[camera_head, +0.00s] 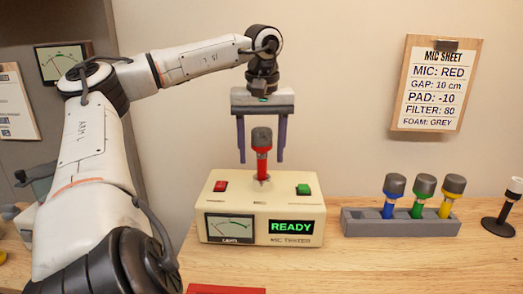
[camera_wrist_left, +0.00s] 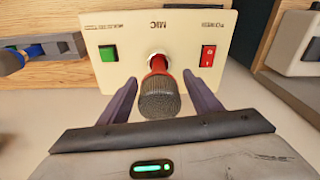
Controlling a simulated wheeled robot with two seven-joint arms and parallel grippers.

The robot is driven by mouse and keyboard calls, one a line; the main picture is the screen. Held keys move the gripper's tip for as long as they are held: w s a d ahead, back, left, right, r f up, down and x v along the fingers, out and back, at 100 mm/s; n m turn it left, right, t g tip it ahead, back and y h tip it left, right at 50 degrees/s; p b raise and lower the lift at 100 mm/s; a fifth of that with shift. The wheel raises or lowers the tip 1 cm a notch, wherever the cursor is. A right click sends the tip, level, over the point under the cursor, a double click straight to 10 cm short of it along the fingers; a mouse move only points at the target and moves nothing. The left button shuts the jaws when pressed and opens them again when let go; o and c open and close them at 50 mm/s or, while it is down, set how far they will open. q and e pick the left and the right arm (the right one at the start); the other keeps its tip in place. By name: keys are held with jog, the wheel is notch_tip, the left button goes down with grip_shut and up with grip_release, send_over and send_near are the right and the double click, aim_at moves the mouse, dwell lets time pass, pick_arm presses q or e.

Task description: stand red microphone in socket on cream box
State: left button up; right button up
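The red microphone (camera_head: 263,164), with its dark grey mesh head, stands upright with its lower end at the socket on top of the cream box (camera_head: 225,198). In the left wrist view the red microphone (camera_wrist_left: 159,95) meets a pale round socket (camera_wrist_left: 157,56) in the box top. My left gripper (camera_head: 261,160) is above the box and open. Its two purple-grey fingers are on either side of the microphone, with a visible gap on each side. How deep the microphone sits is hard to see. My right gripper is not in view.
The box has a red switch (camera_head: 221,186), a green button (camera_head: 303,189) and a lit READY display (camera_head: 291,227). A grey rack (camera_head: 362,225) at right holds blue, green and yellow microphones. A black stand (camera_head: 497,226) is farther right. A red item (camera_head: 225,289) lies at the front edge.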

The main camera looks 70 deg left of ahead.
pick_arm(q)
jog(key=r, duration=0.3)
jog(key=r+p, duration=0.1)
jog(key=r, duration=0.2)
jog(key=d+r+p, duration=0.1)
jog(key=r, duration=0.2)
jog(key=shift+s+r, duration=0.1)
jog(key=shift+s, duration=0.1)
jog(key=shift+r, duration=0.5)
